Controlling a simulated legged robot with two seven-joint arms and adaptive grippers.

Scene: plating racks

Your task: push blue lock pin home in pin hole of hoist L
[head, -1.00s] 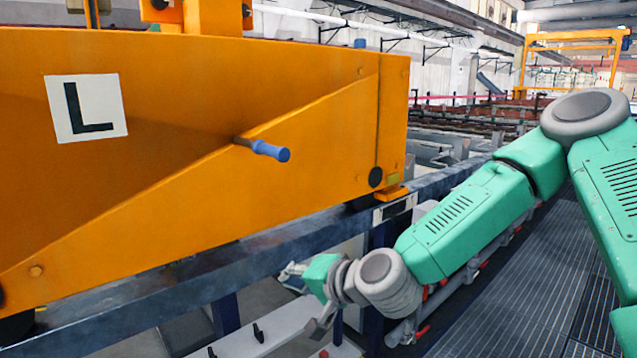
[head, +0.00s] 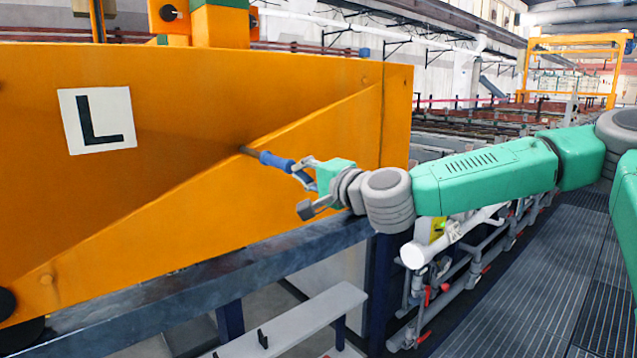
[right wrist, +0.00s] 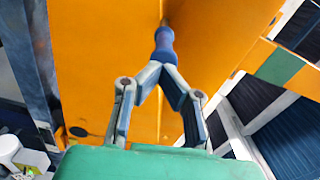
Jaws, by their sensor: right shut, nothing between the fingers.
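The orange hoist L (head: 230,205) fills the left of the head view, with a white "L" plate (head: 97,120) on its side. The blue lock pin (head: 275,160) sticks out of the hoist's side face, with a length of grey shank showing between the blue grip and the face. My right gripper (head: 301,168) is shut, its fingertips at the outer end of the blue grip. In the right wrist view the closed fingertips (right wrist: 163,67) meet at the end of the blue grip (right wrist: 164,42), in line with it. The pin hole's mouth is hidden around the shank. My left gripper is not in view.
A dark steel rail (head: 190,285) runs below the hoist. A pale bench (head: 300,320) with black hooks stands under it. White and grey pipes (head: 440,245) lie below my right arm. Grated walkway (head: 520,270) is clear at the right.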

